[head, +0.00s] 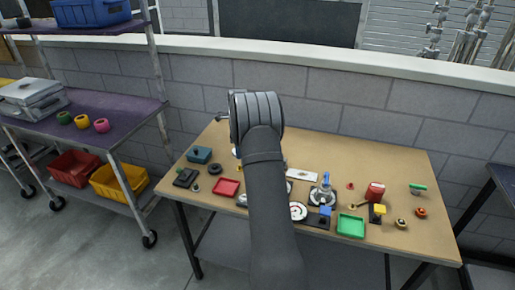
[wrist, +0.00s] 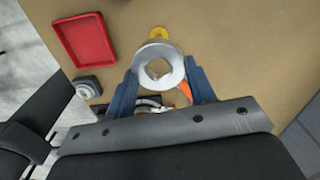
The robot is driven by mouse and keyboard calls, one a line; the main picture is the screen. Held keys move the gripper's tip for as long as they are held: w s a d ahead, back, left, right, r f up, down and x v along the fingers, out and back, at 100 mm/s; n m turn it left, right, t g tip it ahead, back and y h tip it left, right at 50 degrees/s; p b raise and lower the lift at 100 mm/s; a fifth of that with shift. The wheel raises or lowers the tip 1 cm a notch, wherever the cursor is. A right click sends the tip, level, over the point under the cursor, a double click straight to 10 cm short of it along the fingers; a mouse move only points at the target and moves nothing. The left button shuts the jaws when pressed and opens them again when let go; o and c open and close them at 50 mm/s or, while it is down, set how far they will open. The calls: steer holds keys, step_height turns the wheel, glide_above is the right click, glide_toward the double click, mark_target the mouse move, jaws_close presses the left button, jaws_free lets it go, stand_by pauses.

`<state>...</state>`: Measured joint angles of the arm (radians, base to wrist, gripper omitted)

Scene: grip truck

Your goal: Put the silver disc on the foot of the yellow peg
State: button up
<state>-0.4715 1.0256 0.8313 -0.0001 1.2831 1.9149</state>
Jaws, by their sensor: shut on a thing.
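The silver disc (wrist: 177,63), a thick ring with a squarish hole, is held between the two blue fingers of my gripper (wrist: 160,72) in the wrist view. A round yellow piece (wrist: 158,33) shows just past the disc's far edge. It may be the foot of the yellow peg, but the disc covers part of it and no upright peg can be made out. I cannot tell the height of the disc above the table. In the head view my own arm hides the gripper, the disc and the yellow piece.
A red tray (wrist: 88,45) lies left of the disc, with a small grey and dark piece (wrist: 88,86) below it. An orange part (wrist: 184,92) shows behind the right finger. The table (head: 345,165) has several objects along its front, including a green tray (head: 351,226); its back is clearer.

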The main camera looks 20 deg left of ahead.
steer(key=shift+a+f, duration=0.2)
steer(key=shift+f, duration=2.35)
steer(key=shift+f, duration=0.2)
steer(key=shift+f, duration=0.35)
steer(key=shift+f, duration=0.95)
stand_by(0.6)
steer(key=o, duration=1.4)
